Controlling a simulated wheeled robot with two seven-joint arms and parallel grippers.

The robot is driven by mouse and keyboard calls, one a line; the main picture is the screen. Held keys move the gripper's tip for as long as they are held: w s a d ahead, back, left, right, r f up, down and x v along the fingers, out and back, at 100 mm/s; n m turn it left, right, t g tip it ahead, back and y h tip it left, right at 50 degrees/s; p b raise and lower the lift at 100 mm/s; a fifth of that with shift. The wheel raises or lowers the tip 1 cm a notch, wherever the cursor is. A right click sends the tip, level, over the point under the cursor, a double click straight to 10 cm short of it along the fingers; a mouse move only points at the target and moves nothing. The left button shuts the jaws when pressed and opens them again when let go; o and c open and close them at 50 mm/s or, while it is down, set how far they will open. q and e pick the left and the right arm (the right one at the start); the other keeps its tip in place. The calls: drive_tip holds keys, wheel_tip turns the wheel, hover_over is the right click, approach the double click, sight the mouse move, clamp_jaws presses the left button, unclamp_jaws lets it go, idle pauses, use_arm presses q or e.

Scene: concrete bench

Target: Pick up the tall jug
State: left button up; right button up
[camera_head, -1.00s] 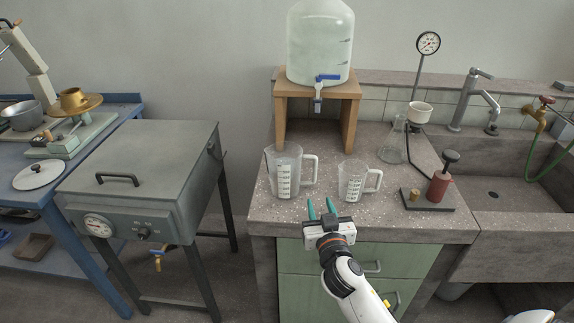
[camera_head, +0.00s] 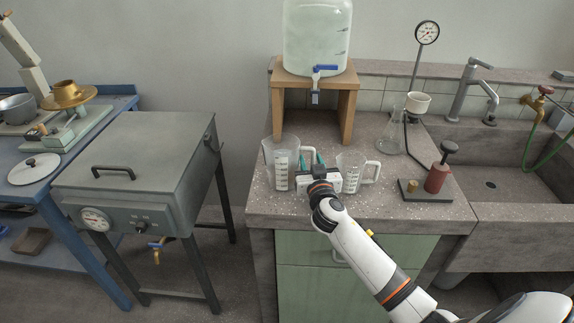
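The tall jug (camera_head: 281,166) is a clear measuring jug with a printed scale, standing upright on the speckled bench top, its white handle on the right. A shorter clear jug (camera_head: 351,171) stands upright to its right, handle also to the right. My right gripper (camera_head: 310,157) is between the two jugs, at the tall jug's handle. Its teal fingers are apart and appear to lie on either side of the handle; part of the handle is hidden by the gripper, and contact cannot be told. My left gripper is not in view.
A water container (camera_head: 317,40) with a blue tap sits on a wooden stand (camera_head: 349,110) behind the jugs. A flask (camera_head: 390,138), a gauge (camera_head: 427,33) and a red hand pump (camera_head: 438,176) stand to the right, before the sink (camera_head: 492,185). A grey oven (camera_head: 137,160) is left.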

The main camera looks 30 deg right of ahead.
drive_tip(key=shift+w, duration=0.25)
clamp_jaws()
drive_tip(key=shift+r, duration=0.1)
